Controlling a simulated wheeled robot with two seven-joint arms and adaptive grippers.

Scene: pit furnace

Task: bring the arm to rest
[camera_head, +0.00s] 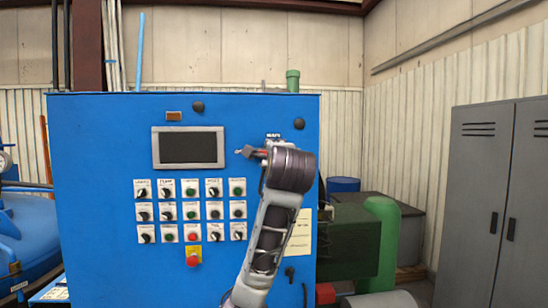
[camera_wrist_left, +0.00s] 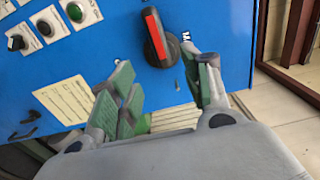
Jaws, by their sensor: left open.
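My left arm rises from the bottom of the head view, its dark wrist in front of the upper right of a blue control cabinet (camera_head: 100,130). The left gripper (camera_head: 254,153) shows only in part there, mostly hidden by the wrist. In the left wrist view the gripper (camera_wrist_left: 160,64) is open, green pads apart, with nothing between them. A black rotary switch with a red bar (camera_wrist_left: 155,38) sits on the blue panel just beyond the fingertips. I cannot tell whether they touch it. My right gripper is not in view.
The panel bears a dark screen (camera_head: 188,147), rows of knobs and buttons, and a red emergency stop (camera_head: 193,257). Green machinery (camera_head: 382,240) stands right of the cabinet, grey lockers (camera_head: 495,200) at the far right. A blue vessel (camera_head: 30,235) is at left.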

